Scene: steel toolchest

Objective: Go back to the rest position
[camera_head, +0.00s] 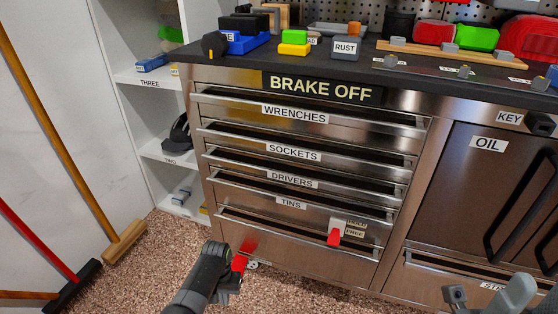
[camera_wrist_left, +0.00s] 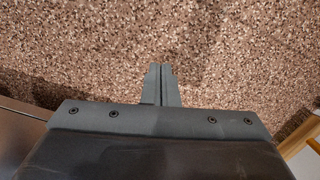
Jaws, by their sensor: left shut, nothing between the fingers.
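My left arm comes in at the bottom of the head view, low in front of the toolchest's left part. Its dark grey gripper (camera_head: 230,285) is near the floor, with a red part (camera_head: 240,262) showing beside it; I cannot tell what that part belongs to. In the left wrist view the two fingers of the left gripper (camera_wrist_left: 161,70) are together, empty, over bare speckled floor. Grey links of my right arm show at the bottom right of the head view; its fingertips are not visible.
A red-ended lever (camera_head: 335,237) sits at the HOLD/FREE labels. White shelves (camera_head: 145,78) and brooms (camera_head: 125,241) are at left. Speckled floor (camera_head: 145,285) is clear between brooms and my left arm.

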